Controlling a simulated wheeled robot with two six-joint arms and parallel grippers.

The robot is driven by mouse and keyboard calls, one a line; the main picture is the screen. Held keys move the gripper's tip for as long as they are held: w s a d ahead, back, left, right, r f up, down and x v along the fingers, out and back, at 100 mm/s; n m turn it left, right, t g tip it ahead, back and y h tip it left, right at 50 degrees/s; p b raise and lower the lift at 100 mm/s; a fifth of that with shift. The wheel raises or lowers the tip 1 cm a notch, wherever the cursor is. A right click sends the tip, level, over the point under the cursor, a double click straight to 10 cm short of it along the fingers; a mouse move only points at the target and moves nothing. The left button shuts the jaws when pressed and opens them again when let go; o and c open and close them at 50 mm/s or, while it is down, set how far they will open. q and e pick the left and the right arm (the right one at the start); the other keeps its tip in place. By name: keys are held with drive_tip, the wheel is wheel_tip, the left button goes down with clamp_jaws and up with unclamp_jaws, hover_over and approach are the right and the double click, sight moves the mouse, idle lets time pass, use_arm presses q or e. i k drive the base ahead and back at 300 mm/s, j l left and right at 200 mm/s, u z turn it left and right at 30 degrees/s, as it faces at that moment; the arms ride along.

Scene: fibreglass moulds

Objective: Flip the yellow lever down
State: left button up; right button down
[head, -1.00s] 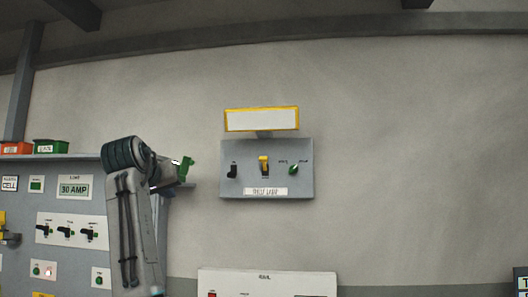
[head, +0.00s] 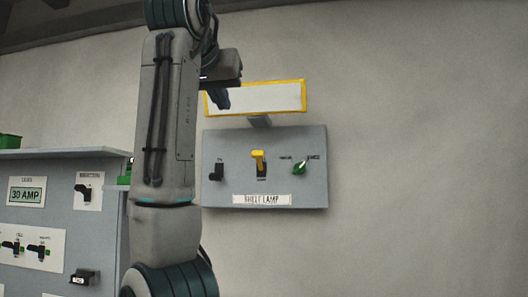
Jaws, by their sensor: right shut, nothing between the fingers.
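The yellow lever (head: 258,160) sits in the middle of the grey shelf lamp panel (head: 225,195) on the wall. Its yellow handle points up above its dark base. My right gripper (head: 221,99) is shut and empty. It shows above and to the left of the lever, in front of the left end of the yellow-framed lamp (head: 280,96). It appears apart from the lever. My left gripper is not in view.
A black switch (head: 216,171) is left of the lever and a green knob (head: 299,166) is right of it. A larger grey panel (head: 95,225) with several switches stands at the left, partly hidden by my right arm. The wall at right is bare.

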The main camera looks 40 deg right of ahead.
sight(258, 154)
drive_tip(key=i+l, duration=0.35)
drive_tip(key=l, duration=0.3)
drive_tip(key=i+l, duration=0.2)
drive_tip(key=l, duration=0.1)
